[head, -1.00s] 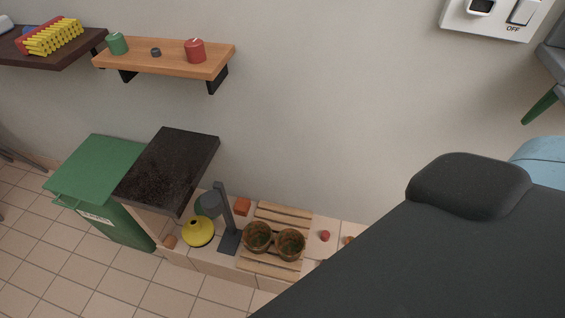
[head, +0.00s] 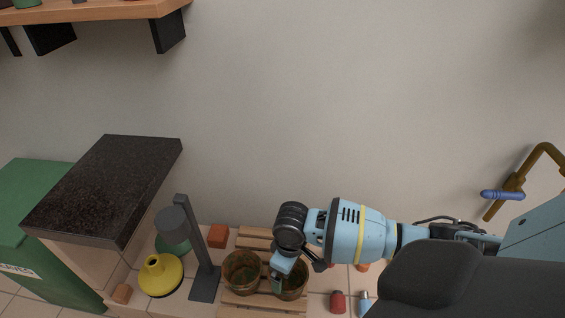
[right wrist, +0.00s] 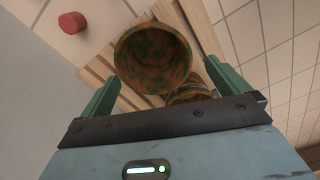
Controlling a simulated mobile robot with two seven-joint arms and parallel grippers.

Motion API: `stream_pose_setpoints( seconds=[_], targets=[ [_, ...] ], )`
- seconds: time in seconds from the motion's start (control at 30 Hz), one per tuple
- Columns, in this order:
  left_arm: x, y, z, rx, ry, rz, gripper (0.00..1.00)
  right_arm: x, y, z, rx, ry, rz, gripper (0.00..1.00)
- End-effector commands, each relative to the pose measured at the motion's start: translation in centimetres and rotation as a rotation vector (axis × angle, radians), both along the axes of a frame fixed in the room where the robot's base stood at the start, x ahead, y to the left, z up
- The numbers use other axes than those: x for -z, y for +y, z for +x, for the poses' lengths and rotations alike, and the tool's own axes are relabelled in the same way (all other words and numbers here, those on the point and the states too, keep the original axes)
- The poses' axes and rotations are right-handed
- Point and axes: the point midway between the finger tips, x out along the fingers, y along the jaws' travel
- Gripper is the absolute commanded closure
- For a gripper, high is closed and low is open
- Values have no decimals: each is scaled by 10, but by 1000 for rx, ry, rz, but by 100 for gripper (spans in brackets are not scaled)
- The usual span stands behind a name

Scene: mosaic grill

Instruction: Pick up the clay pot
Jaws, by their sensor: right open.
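Two brown-green clay pots stand side by side on a wooden slatted rack, the left pot (head: 241,273) and the right pot (head: 294,283). My right gripper (head: 278,284) is over the right pot, which it partly hides. In the right wrist view the gripper (right wrist: 160,80) is open, its green fingers on either side of a clay pot (right wrist: 152,57) with an open, round mouth. Whether the fingers touch it I cannot tell. Another pot (right wrist: 190,93) shows partly behind it, cut off by the gripper body. My left gripper is not in view.
A dark lamp-like stand (head: 200,260) and a yellow vase (head: 160,275) are left of the pots. An orange block (head: 217,235) lies behind them. A red jar (head: 338,301) stands to the right. A dark-topped counter (head: 105,185) rises at the left.

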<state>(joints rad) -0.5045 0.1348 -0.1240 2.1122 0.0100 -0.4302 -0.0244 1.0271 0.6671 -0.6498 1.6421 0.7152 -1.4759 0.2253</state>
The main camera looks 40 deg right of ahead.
Motion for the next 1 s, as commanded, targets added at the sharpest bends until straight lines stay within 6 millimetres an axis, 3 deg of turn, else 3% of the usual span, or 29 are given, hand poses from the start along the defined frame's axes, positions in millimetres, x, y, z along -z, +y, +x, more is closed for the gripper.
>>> stream_pose_setpoints(
  seconds=[0.07,0.33,0.57,0.83,1.0],
  targets=[
    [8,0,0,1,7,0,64,3,-6,6,4,10,-14,0],
    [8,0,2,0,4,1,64,2,-9,9,7,14,-20,0],
    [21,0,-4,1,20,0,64,26,-8,8,6,16,-20,0],
    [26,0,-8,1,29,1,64,32,-8,9,6,13,-20,0],
    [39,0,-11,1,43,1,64,55,-8,8,6,17,-20,0]
  ],
)
